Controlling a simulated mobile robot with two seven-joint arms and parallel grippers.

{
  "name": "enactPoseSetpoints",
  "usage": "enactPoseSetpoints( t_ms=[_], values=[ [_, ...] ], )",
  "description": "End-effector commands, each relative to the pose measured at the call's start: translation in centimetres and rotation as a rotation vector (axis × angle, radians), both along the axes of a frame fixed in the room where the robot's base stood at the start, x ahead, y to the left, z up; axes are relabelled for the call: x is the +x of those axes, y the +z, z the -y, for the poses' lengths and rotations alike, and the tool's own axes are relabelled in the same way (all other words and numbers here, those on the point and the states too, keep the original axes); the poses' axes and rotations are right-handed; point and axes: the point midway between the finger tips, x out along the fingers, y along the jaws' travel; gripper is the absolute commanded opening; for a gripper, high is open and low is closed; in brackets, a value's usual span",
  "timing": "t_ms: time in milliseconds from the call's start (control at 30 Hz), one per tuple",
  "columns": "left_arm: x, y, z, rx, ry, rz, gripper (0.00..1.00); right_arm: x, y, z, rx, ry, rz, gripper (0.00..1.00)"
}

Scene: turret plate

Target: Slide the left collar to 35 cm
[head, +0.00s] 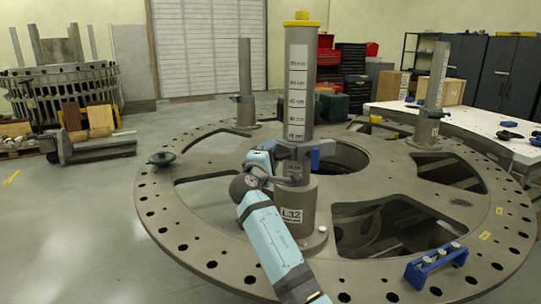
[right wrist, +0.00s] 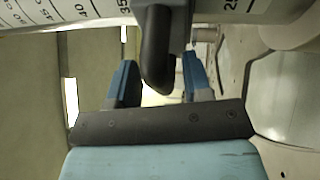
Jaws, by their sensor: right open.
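The near grey post (head: 298,75) carries a white centimetre scale and an L-32 label at its foot. My right gripper (head: 267,166) is at the collar's left side. In the right wrist view the collar's dark curved handle (right wrist: 158,50) lies between my open blue fingers (right wrist: 160,88); I cannot tell whether they touch it. There the scale (right wrist: 88,10) shows 40 and 35 on one side of the collar and about 25 on the other. My left gripper is out of view.
The large round plate (head: 170,205) has wide openings. Other posts with collars stand at back left (head: 245,70) and right (head: 436,85). A blue rack (head: 436,264) sits on the near right rim, a dark green knob (head: 161,158) on the left rim. A white table (head: 470,122) stands behind right.

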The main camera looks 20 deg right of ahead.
Motion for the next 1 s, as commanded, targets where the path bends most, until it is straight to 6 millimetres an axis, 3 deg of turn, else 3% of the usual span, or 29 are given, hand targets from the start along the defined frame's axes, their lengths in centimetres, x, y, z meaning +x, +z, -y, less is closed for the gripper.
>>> enactPoseSetpoints(
  t_ms=[167, 633, 1000],
  values=[
    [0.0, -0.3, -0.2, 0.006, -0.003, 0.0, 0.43, -1.1, -0.3, -1.1, 0.001, 0.002, 0.0, 0.45],
    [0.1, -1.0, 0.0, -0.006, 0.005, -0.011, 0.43, -8.4, -2.0, -7.6, 0.001, 0.001, -0.002, 0.45],
    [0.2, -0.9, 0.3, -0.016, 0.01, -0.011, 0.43, -10.0, -2.2, -9.1, 0.001, -0.001, -0.001, 0.45]
  ],
)
